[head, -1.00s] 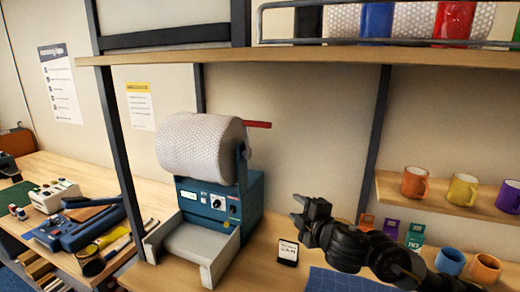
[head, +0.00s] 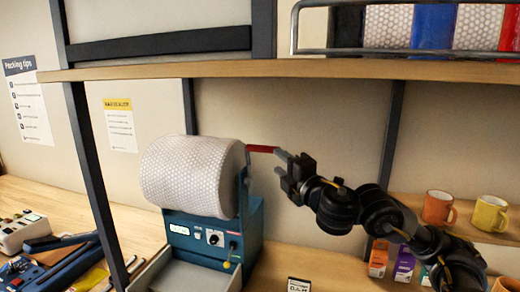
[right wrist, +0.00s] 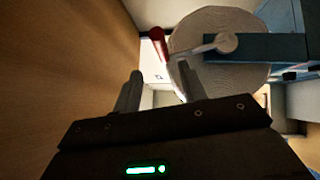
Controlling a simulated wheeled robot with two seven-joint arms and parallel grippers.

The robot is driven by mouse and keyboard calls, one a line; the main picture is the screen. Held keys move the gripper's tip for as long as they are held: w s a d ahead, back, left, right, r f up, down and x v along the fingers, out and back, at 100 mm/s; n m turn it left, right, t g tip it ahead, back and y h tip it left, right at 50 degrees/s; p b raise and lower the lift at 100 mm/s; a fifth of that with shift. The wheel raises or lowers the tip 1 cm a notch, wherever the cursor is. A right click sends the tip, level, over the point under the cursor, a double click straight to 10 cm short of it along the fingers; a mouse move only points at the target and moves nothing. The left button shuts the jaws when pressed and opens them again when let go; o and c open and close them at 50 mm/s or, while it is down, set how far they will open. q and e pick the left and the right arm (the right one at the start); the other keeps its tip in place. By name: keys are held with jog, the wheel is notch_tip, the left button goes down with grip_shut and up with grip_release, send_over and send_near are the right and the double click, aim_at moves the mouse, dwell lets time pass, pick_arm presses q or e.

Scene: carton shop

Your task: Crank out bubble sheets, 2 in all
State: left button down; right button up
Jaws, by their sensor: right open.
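The teal bubble sheet machine (head: 250,230) stands on the bench with a large white bubble roll (head: 190,175) on top and a grey tray (head: 150,270) in front. Its red crank handle (head: 262,149) sticks out to the right of the roll. In the right wrist view the red handle (right wrist: 157,42) joins a grey crank arm (right wrist: 208,47) on the roll's end. My right gripper (head: 279,163) is open and empty, its fingertips close to the handle's outer end. In the wrist view the handle lies just beyond the fingertips (right wrist: 159,70). No bubble sheet shows in the tray. My left gripper is out of view.
A wooden shelf (head: 300,69) with a rail runs above the roll and my right arm. Orange (head: 437,208) and yellow (head: 489,213) mugs stand on a lower shelf at right. A small black-framed card (head: 299,285) stands on the bench. A dark post (head: 95,190) rises left of the machine.

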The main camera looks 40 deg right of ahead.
aim_at(265, 152)
jog(key=x, duration=0.4)
jog(key=shift+w+d+f, duration=0.1)
jog(key=shift+w+d, duration=0.1)
jog(key=shift+d, duration=0.1)
jog(key=x, duration=0.4)
jog(key=shift+w, duration=0.25)
jog(key=shift+w+a, duration=0.1)
jog(key=shift+w, duration=0.45)
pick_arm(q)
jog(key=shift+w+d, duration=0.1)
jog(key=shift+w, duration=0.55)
pick_arm(e)
grip_shut()
